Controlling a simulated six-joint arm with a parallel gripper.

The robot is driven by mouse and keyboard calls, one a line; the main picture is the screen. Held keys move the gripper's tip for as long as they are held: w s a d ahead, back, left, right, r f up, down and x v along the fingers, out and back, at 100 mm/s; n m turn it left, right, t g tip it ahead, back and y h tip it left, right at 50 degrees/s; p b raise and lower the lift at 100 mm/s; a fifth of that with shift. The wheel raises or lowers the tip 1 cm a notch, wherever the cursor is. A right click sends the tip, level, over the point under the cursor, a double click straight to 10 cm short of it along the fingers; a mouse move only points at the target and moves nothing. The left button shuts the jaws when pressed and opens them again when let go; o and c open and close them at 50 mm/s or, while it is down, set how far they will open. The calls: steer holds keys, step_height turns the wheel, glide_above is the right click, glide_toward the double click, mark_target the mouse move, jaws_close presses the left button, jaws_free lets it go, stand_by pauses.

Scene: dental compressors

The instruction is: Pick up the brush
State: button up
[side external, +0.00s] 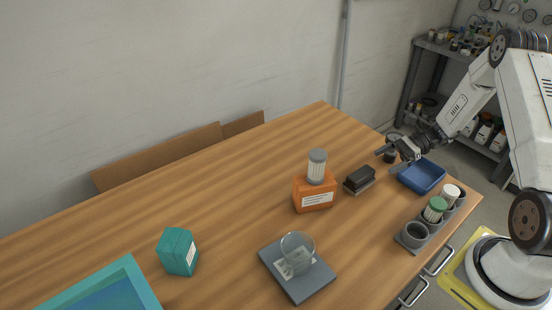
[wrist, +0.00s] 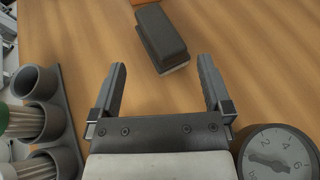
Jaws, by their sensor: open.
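The brush appears to be the dark block with a pale underside (side external: 359,179), lying on the wooden table right of an orange box. In the wrist view the brush (wrist: 160,36) lies slightly tilted at the top centre, just beyond my fingertips. My gripper (side external: 388,160) is open and empty, to the right of the brush and above the table near the blue tray. In the wrist view my gripper (wrist: 162,62) has its two fingers spread, roughly lined up with the brush but apart from it.
The orange box (side external: 314,197) carries a grey-lidded container (side external: 317,166). A blue tray (side external: 430,182) and a grey cup holder (side external: 413,242) stand at the right. A dial gauge (wrist: 281,158) is at the wrist view's lower right. A glass (side external: 298,252) stands on a grey pad (side external: 310,289).

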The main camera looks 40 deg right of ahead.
mark_target(363, 173)
steer(key=shift+x, duration=1.3)
steer(key=shift+a, duration=0.1)
steer(key=shift+x, duration=2.5)
steer(key=shift+s, duration=0.1)
steer(key=shift+c, duration=0.2)
jaws_close()
